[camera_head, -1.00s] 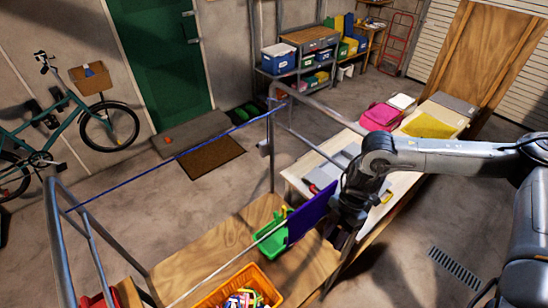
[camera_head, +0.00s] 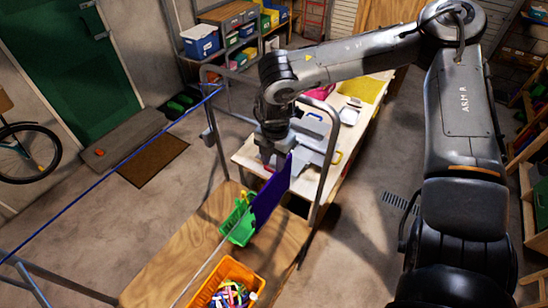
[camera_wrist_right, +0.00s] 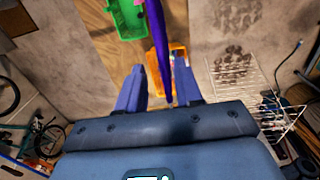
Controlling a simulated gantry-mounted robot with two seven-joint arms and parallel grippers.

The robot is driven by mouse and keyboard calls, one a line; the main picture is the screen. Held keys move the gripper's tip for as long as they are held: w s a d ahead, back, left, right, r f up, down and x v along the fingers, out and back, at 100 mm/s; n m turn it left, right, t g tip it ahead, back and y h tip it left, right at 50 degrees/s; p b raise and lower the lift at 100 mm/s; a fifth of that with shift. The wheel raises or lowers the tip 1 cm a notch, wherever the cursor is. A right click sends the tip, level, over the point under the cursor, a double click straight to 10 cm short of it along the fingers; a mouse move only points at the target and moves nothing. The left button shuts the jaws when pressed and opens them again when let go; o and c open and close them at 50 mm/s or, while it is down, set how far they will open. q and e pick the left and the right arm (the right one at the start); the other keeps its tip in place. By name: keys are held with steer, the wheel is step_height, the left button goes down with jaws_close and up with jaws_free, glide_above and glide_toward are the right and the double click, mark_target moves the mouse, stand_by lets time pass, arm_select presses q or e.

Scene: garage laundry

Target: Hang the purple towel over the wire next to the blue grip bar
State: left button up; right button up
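The purple towel (camera_head: 270,192) hangs along the near pale wire (camera_head: 205,268), close to the rack's right end, and appears draped over it. A blue bar (camera_head: 100,182) runs along the far side of the metal rack, parallel to the pale wire. My right gripper (camera_head: 276,148) is just above and behind the towel's upper end. In the right wrist view its fingers (camera_wrist_right: 158,68) are spread, with the towel (camera_wrist_right: 158,45) edge-on between them and visible gaps on both sides. My left gripper is out of view.
A green basket (camera_head: 237,222) and an orange basket (camera_head: 246,277) of colourful items stand on the wooden board (camera_head: 172,262) below the wires. The rack's right post (camera_head: 325,172) stands close to my right gripper. A worktable (camera_head: 345,140) lies behind it.

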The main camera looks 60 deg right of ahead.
mark_target(273, 177)
step_height(273, 177, down, 7)
steer(key=b, duration=0.4)
steer(key=shift+w+r, duration=0.1)
steer(key=shift+r, duration=0.1)
steer(key=shift+f+b, duration=1.05)
steer(key=shift+b, duration=0.25)
jaws_close()
steer(key=shift+r, duration=0.1)
